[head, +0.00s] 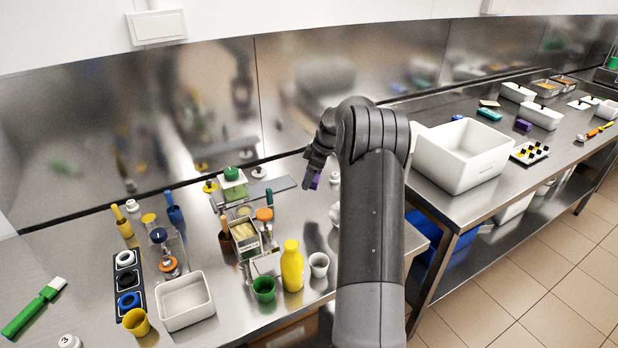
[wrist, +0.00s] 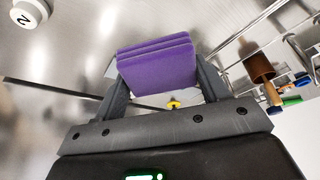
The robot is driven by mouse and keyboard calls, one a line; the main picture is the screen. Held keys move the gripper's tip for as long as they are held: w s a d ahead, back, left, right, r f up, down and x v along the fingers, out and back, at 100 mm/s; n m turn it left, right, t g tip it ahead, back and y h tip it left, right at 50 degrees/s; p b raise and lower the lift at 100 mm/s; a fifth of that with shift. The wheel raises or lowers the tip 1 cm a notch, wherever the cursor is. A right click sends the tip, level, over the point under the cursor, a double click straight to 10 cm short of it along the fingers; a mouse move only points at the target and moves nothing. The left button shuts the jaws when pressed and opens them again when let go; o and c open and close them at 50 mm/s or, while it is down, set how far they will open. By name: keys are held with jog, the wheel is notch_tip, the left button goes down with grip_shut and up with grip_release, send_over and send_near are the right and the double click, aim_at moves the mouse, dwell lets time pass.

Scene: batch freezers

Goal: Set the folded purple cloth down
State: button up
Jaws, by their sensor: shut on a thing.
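The folded purple cloth (wrist: 158,68) is a thick stack of layers between the two fingers of my gripper (wrist: 160,90) in the wrist view. My gripper is shut on it. In the head view a small part of the purple cloth (head: 315,182) shows beside my gripper (head: 308,180), above the back of the left steel counter (head: 222,310). My arm hides part of the counter there. I cannot tell exactly how high the cloth is above the counter.
A white tray (head: 184,300) is farther left. A large white bin (head: 462,157) stands on the right counter.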

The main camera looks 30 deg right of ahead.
aim_at(282, 202)
jog(key=w+a+f+n+g+h, duration=0.2)
jog(key=w+a+f+n, duration=0.1)
jog(key=w+a, duration=0.4)
jog(key=shift+n, duration=0.3)
jog(key=shift+a+f, duration=0.15)
jog(key=shift+f, duration=3.35)
jog(key=shift+f, duration=0.55)
